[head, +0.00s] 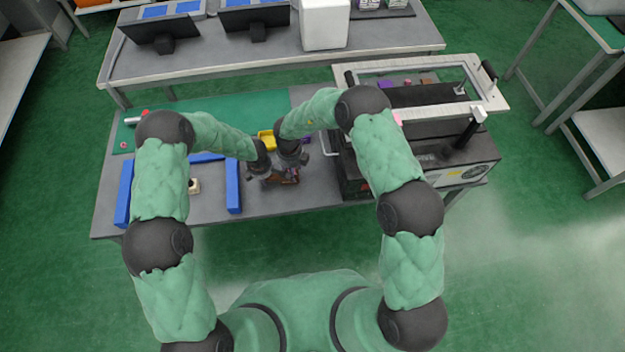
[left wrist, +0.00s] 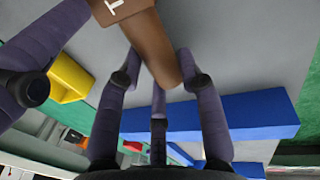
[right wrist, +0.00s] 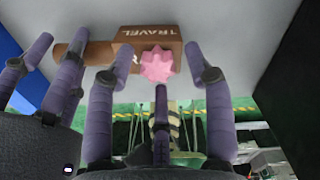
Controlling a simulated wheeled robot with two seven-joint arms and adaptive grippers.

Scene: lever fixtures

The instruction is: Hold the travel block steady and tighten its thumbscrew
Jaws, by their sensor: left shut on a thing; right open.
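The brown travel block (right wrist: 150,36), lettered "TRAVEL", carries a pink lobed thumbscrew (right wrist: 160,66) on its face in the right wrist view. A rounded brown handle (left wrist: 155,45) extends from the block. My left gripper (left wrist: 158,62) is shut on this handle; its purple fingers lie on both sides. My right gripper (right wrist: 153,72) is open, its fingers spread around the thumbscrew. I cannot tell whether they touch it. In the head view, both grippers are close together over the block (head: 291,178), which is mostly hidden beneath them.
A yellow bin (head: 266,138) stands just behind the grippers. Blue bars (head: 233,186) and a small pale block (head: 194,186) are at the left on the grey table (head: 270,205). A dark machine with a raised frame (head: 462,170) fills the right side. The table's front strip is clear.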

